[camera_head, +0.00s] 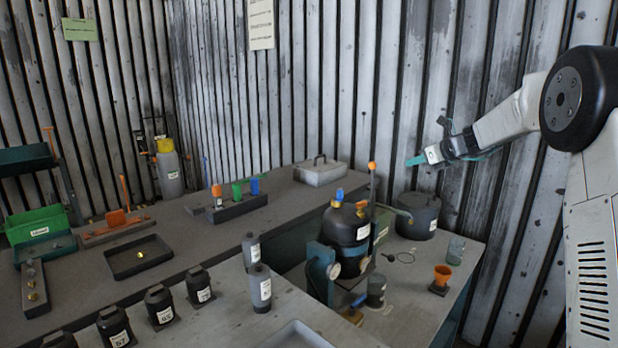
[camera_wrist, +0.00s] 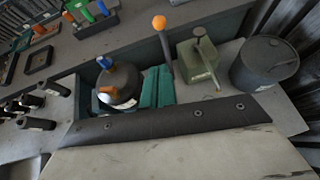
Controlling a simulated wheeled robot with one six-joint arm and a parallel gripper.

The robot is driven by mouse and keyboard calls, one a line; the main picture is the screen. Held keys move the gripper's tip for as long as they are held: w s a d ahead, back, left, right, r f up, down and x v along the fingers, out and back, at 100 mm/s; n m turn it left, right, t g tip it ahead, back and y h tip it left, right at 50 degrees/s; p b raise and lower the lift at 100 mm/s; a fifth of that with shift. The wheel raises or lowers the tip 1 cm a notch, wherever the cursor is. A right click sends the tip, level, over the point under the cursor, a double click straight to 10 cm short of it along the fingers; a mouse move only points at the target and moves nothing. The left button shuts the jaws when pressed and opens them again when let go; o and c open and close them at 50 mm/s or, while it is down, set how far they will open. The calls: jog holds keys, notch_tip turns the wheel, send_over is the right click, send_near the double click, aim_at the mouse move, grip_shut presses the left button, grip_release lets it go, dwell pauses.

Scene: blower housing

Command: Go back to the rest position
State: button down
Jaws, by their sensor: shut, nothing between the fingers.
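My gripper (camera_head: 416,160) is at the upper right in the head view, raised in the air in front of the corrugated wall. Its teal fingers point left and are shut with nothing between them. In the wrist view the teal fingers (camera_wrist: 158,87) lie together near the middle. Below it in the head view stands a dark blower housing (camera_head: 346,229) with a blue knob and an orange part on top. The housing also shows in the wrist view (camera_wrist: 120,86). The gripper is apart from everything on the benches.
A lever with an orange knob (camera_head: 372,167) stands upright beside the housing. A dark lidded drum (camera_head: 417,215) and an orange funnel (camera_head: 442,275) are on the right bench. Several dark bottles (camera_head: 160,306) line the front bench. The air around the gripper looks clear.

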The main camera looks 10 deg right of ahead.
jog(key=s+a+f+n+g, duration=0.3)
jog(key=s+n, duration=0.2)
jog(key=s, duration=0.2)
jog(key=s+a+f+n+g, duration=0.2)
jog(key=s+a+f+n, duration=0.1)
jog(key=s+n, duration=0.3)
jog(key=s+a+n+g+h, duration=0.2)
jog(key=s+n, duration=0.7)
jog(key=s, duration=1.3)
jog(key=s+a+n+g+h, duration=0.2)
jog(key=s+a+n+h, duration=0.2)
jog(key=s, duration=1.8)
jog(key=shift+a+n, duration=1.6)
jog(key=shift+n, duration=1.2)
jog(key=shift+r, duration=0.1)
jog(key=shift+s, duration=0.1)
